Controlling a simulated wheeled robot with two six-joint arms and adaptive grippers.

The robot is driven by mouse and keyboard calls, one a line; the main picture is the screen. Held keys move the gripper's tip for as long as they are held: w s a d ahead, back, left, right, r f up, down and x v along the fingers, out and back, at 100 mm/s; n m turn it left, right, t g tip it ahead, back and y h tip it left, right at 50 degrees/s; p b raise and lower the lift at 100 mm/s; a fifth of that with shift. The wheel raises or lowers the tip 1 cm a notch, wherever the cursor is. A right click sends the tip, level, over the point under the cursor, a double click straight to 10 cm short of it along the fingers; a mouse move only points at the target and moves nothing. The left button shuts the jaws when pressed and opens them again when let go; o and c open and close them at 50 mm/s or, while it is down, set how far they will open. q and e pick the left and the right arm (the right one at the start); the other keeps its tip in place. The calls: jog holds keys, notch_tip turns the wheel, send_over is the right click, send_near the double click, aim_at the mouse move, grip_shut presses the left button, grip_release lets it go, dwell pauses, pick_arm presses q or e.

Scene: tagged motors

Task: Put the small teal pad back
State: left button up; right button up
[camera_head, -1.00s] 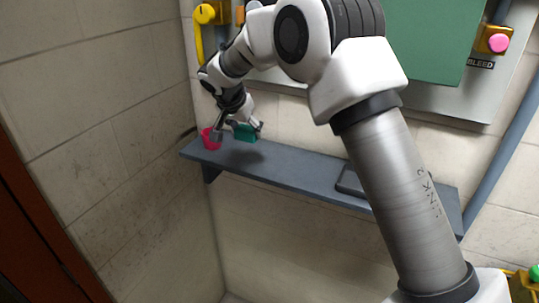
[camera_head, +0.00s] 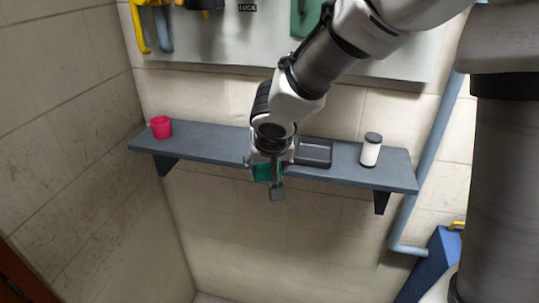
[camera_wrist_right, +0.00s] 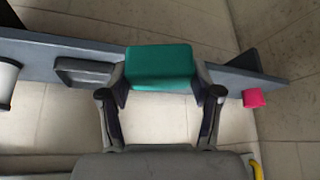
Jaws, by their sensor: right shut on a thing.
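The small teal pad (camera_head: 262,173) is held between the fingers of my right gripper (camera_head: 265,178), in front of the grey shelf (camera_head: 210,137). The wrist view shows the pad (camera_wrist_right: 160,68) as a teal block clamped between both fingertips. A dark, shallow rectangular tray (camera_head: 314,153) lies on the shelf just right of the gripper. The gripper hides part of the pad and shelf in the head view. My left gripper is not in view.
A pink cup (camera_head: 161,127) stands at the shelf's left end. A white cylinder with dark ends (camera_head: 370,152) stands right of the tray. The shelf between cup and gripper is clear. A wall panel hangs above; a blue-grey pipe (camera_head: 432,160) runs past the right end.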

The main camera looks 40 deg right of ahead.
jog(key=shift+w+r, duration=0.1)
jog(key=shift+r, duration=0.5)
jog(key=w+d+b, duration=0.1)
jog(key=w+b, duration=0.2)
jog(key=w+d+b, duration=0.2)
jog(key=b, duration=0.2)
jog(key=w+d+b, duration=0.2)
jog(key=w+b, duration=0.1)
jog(key=b, duration=0.1)
jog(key=shift+w, duration=0.3)
jog(key=w+d, duration=0.1)
jog(key=w+d+p, duration=0.1)
jog(key=w, duration=0.1)
jog(key=w+d+f+p, duration=0.1)
jog(key=w, duration=0.1)
notch_tip(320, 180, down, 3)
jog(key=shift+w+f+p, duration=0.15)
jog(key=shift+f+p, duration=0.05)
jog(key=shift+p, duration=0.35)
jog(key=shift+f, duration=0.15)
